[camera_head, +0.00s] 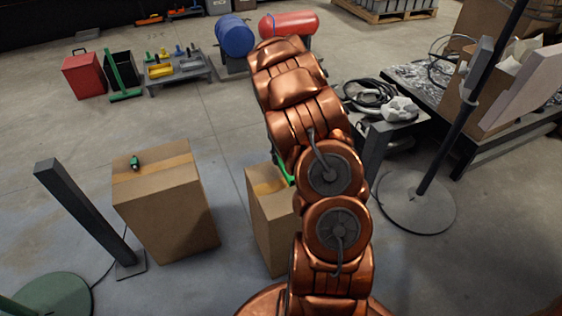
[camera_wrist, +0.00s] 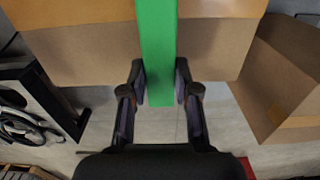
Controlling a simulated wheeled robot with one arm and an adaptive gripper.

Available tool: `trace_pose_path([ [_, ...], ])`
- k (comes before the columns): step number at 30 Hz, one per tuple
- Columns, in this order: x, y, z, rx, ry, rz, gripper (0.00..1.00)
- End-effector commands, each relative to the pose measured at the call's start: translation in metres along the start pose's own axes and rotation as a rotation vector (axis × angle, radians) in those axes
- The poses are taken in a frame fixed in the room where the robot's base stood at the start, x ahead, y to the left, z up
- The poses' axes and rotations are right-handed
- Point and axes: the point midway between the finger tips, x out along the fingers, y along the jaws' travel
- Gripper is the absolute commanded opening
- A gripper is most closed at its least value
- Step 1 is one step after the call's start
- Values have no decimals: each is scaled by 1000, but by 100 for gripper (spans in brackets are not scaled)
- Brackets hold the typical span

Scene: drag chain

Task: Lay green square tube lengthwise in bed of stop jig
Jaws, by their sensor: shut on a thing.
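The green square tube (camera_wrist: 157,40) runs from the top edge of the wrist view down between the fingers of my gripper (camera_wrist: 160,82). My gripper is shut on it near its lower visible end; its far end is out of frame. Cardboard boxes lie behind the tube in that view; I cannot tell whether it touches one. In the head view a small part of the green tube (camera_head: 286,172) shows beside my copper arm, at the middle cardboard box. My gripper is hidden behind the arm there. I cannot pick out the stop jig in either view.
A cardboard box (camera_head: 165,215) at left carries a small green object (camera_head: 134,162). The middle cardboard box (camera_head: 268,215) is partly behind my arm. A dark post (camera_head: 85,215) and a lamp stand base (camera_head: 417,203) flank the area. Open floor lies behind the boxes.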

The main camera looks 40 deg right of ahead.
Motion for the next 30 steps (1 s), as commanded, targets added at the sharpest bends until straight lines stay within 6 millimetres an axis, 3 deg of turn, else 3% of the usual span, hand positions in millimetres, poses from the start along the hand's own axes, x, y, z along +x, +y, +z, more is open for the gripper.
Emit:
trace_pose_path([
  [3, 19, 1, 0, 0, -1, 2, 0],
  [6, 26, 1, 0, 0, 1, 2, 0],
  [18, 30, 0, 0, -1, 0, 1, 0],
  [19, 30, 0, 0, -1, 1, 2, 33],
  [25, 29, 0, 0, -1, 1, 2, 54],
  [30, 29, 0, 0, -1, 1, 2, 55],
])
